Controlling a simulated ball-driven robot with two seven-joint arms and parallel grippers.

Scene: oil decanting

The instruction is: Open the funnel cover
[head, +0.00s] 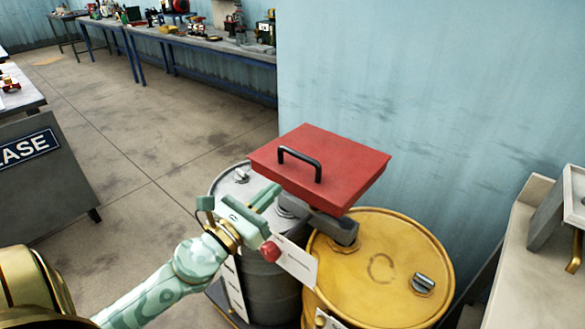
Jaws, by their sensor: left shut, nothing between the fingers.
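The red square funnel cover (345,180) with a black bar handle (300,160) lies over a grey funnel part (335,222) above the drums. It looks flat and closed, though most of the funnel beneath it is hidden. My left gripper (258,207), pale green, is just left of and below the cover's near left edge, in front of the grey drum (270,290). It is shut with nothing in it and appears apart from the handle; contact with the cover's edge cannot be told. My right gripper is not in view.
A yellow drum (375,275) with a small cap stands right of the grey drum. White tags (297,262) hang by the drums. A blue wall (430,90) is close behind. A pale bench (525,260) is at right. Open floor (130,190) lies to the left.

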